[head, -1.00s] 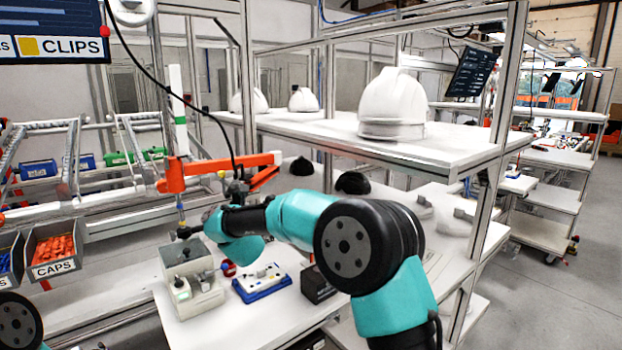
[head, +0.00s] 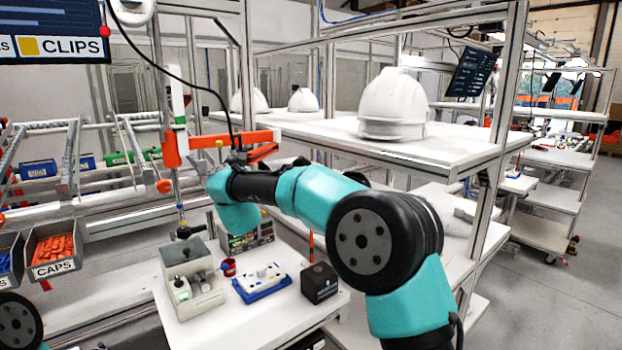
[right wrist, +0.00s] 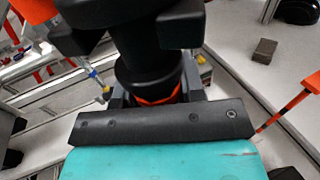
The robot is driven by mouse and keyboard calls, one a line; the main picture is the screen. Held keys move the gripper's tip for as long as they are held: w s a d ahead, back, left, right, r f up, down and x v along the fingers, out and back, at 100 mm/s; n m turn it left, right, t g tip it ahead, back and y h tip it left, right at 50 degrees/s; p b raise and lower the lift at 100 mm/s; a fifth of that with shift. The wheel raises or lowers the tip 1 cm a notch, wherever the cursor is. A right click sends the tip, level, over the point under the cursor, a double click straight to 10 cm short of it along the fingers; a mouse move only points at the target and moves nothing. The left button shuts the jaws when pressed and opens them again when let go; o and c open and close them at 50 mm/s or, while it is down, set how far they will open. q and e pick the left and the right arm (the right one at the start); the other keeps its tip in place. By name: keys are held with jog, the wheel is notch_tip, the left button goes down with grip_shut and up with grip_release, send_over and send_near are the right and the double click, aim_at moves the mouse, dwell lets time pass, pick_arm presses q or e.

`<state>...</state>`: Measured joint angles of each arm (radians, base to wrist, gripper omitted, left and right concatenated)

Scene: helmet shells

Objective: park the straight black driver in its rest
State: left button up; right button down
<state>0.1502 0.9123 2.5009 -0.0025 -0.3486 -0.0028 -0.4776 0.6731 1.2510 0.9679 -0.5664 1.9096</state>
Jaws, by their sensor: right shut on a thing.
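The straight black driver (right wrist: 150,70) fills the top middle of the right wrist view, a thick black body with an orange ring low on it. My right gripper (right wrist: 155,97) is shut around it, with a dark finger on each side. In the head view my right gripper (head: 236,163) is up beside the orange bracket, mostly hidden by my wrist. A black cable runs down to it from above. The driver's tip is hidden there. I cannot make out its rest for certain. My left gripper is out of view.
The orange bracket (head: 172,150) stands close left of my right gripper. Below are a grey fixture box (head: 187,262), a red cup (head: 228,267), a blue-based tray (head: 262,292), a black block (head: 319,283) and a display unit (head: 262,236). A shelf with a white helmet (head: 393,108) is at right.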

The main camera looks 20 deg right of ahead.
jog(key=shift+r, duration=1.3)
jog(key=shift+d, duration=0.15)
jog(key=s+d, duration=0.1)
jog(key=d, duration=0.8)
jog(key=shift+s, duration=0.4)
jog(key=shift+d, duration=0.1)
jog(key=s+d, duration=0.1)
jog(key=d, duration=0.8)
jog(key=shift+s+d, duration=0.15)
jog(key=shift+s, duration=0.25)
jog(key=shift+w, duration=0.1)
